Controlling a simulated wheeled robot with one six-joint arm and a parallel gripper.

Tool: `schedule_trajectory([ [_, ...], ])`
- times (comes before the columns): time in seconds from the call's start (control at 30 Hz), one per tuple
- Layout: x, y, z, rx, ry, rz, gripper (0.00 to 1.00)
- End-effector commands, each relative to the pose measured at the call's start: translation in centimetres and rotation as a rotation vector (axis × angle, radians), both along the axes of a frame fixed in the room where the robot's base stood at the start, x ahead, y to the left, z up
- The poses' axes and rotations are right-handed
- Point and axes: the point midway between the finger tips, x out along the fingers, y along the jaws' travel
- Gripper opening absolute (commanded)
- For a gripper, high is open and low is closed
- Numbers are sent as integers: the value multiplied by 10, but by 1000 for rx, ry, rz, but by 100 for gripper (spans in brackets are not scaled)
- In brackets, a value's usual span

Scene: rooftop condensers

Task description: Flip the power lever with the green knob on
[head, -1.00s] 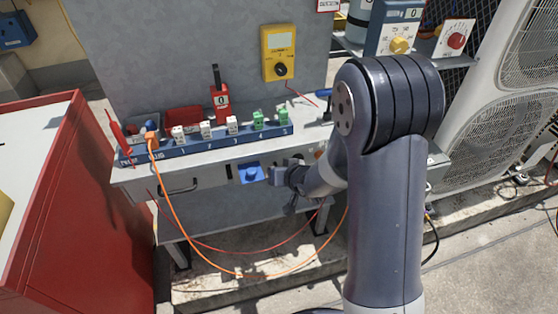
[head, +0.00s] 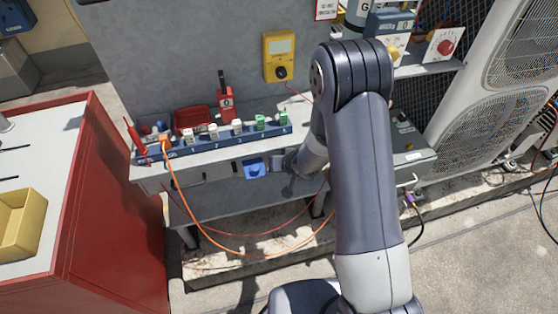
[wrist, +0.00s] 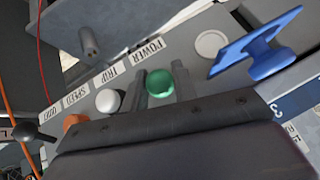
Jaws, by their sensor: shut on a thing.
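In the wrist view the green knob (wrist: 159,83) sits beside the POWER label (wrist: 146,50) on a grey panel. My gripper (wrist: 161,88) has a dark finger on each side of the green knob and is shut on it. The lever's lower part is hidden behind the gripper. A white knob (wrist: 108,101) by TRIP and an orange knob (wrist: 72,121) by SPEED stand to the left. In the head view my gripper (head: 278,169) is at the bench front; my arm hides the levers there.
A blue bracket (wrist: 256,46) juts out close to the right of the green knob; it also shows in the head view (head: 255,168). A black-knobbed lever (wrist: 32,132) is at the wrist view's left. An orange cable (head: 188,215) hangs before the bench. A red cabinet (head: 110,190) stands left.

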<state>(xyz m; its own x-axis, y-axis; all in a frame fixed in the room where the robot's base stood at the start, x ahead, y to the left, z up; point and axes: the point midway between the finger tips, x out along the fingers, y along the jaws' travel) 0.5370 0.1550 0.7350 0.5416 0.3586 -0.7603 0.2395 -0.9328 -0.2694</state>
Motion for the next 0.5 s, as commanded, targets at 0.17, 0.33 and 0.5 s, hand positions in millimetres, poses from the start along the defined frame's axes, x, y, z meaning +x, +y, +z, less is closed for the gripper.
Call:
schedule_trajectory([
  [0.17,0,0,0,-1,2,0,4],
  [0.33,0,0,0,0,2,1,4],
  [0.5,0,0,0,0,1,0,35],
])
